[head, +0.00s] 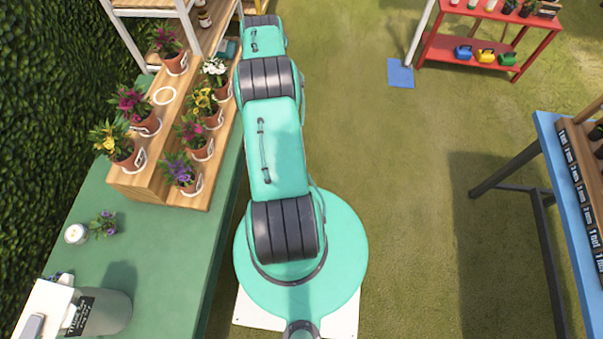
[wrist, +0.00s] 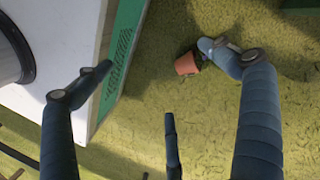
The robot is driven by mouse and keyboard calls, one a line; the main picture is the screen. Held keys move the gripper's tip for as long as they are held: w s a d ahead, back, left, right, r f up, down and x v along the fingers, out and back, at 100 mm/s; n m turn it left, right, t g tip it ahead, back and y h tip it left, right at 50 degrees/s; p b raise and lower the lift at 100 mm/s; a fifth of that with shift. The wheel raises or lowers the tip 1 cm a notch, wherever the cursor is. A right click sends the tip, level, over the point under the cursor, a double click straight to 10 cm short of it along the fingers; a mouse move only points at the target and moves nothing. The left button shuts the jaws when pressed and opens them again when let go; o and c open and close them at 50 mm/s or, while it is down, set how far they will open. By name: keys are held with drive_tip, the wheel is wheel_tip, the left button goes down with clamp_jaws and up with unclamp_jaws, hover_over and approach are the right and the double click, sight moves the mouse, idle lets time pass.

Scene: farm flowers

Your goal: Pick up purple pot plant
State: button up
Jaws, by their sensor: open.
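A purple-flowered plant in a terracotta pot (head: 182,174) stands at the near end of the wooden stepped stand in the head view. Another small purple plant (head: 104,223) is on the green table, its pot not clearly visible. In the wrist view my gripper (wrist: 155,60) is open, its dark fingers spread wide with nothing between them. A terracotta pot (wrist: 187,64) shows tilted against the grass beside the right fingertip, partly hidden by it. I cannot tell if they touch or what plant it holds. The head view does not show my gripper.
The wooden stand (head: 140,186) holds several other potted flowers on the green table (head: 160,240). A red shelf (head: 470,50) and a blue-edged table (head: 565,170) stand right.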

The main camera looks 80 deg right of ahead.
drive_tip(key=s+d+f+m+h+b, duration=0.1)
drive_tip(key=s+d+f+b, duration=0.1)
drive_tip(key=f, duration=0.7)
drive_tip(key=s+d+f+m+h+b, duration=0.1)
drive_tip(key=s+d+f, duration=0.3)
drive_tip(key=f, duration=0.6)
drive_tip(key=shift+s+d+f+m+t+b, duration=0.3)
drive_tip(key=shift+s+d+m+b, duration=0.15)
drive_tip(key=shift+d+m, duration=0.4)
drive_tip(key=shift+d, duration=0.15)
drive_tip(key=shift+f, duration=0.55)
wheel_tip(320, 180, down, 7)
drive_tip(key=shift+w+f+b, duration=0.1)
drive_tip(key=shift+f+b, duration=0.1)
drive_tip(key=shift+b, duration=1)
drive_tip(key=shift+n, duration=0.25)
drive_tip(key=shift+f+b, duration=1)
drive_tip(key=shift+f, duration=1.65)
